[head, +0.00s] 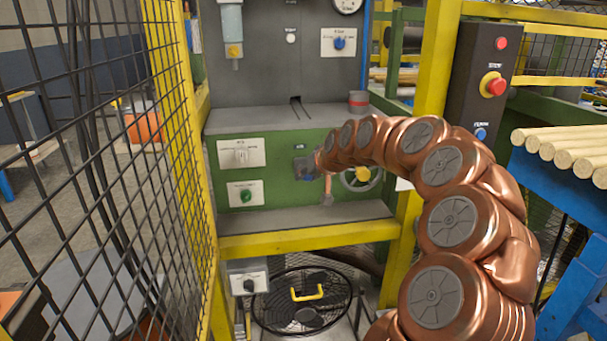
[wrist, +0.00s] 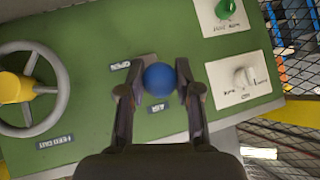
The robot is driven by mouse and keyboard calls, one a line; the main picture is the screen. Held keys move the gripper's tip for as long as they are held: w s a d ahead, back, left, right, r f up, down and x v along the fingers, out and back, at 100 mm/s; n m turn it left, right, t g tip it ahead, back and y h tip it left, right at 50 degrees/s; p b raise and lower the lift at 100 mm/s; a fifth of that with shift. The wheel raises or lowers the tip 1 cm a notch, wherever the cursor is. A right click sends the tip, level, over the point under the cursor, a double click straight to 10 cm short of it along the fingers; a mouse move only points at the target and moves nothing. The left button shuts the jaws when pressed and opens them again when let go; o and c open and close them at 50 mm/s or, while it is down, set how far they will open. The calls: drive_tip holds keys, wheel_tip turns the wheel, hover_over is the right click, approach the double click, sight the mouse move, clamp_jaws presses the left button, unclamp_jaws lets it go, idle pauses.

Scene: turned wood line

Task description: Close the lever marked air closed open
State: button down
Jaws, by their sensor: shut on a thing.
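The air lever shows as a blue ball knob (wrist: 159,77) in the wrist view, between two small plates on the green panel (wrist: 100,110). One plate seems to read "open" (wrist: 120,66) and the other "air" (wrist: 158,107). My gripper (wrist: 159,85) has its two dark fingers on either side of the ball and is shut on it. The lever's shaft is hidden behind the ball. In the head view my gripper (head: 305,168) is at the green panel, below the small air plate (head: 300,147), and the knob cannot be made out there.
A grey handwheel (head: 361,178) with a yellow hub is just right of my gripper. A white switch plate (head: 241,153) and a green-knob plate (head: 246,193) are to the left. A grey ledge (head: 300,217) lies below. A yellow post (head: 435,70) and mesh fence (head: 100,130) flank the panel.

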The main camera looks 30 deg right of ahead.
drive_tip(key=shift+w+d+r+m+g+y+p, duration=0.1)
drive_tip(key=shift+w+r+m+g+y+p, duration=0.2)
drive_tip(key=shift+r+g+p, duration=0.75)
drive_tip(key=shift+w+d+r+g+y+p, duration=0.1)
drive_tip(key=shift+w+r+g+p, duration=0.4)
drive_tip(key=shift+p, duration=0.9)
drive_tip(key=shift+s+r, duration=0.1)
drive_tip(key=shift+r, duration=0.2)
drive_tip(key=c, duration=0.8)
unclamp_jaws()
drive_tip(key=v, duration=1.2)
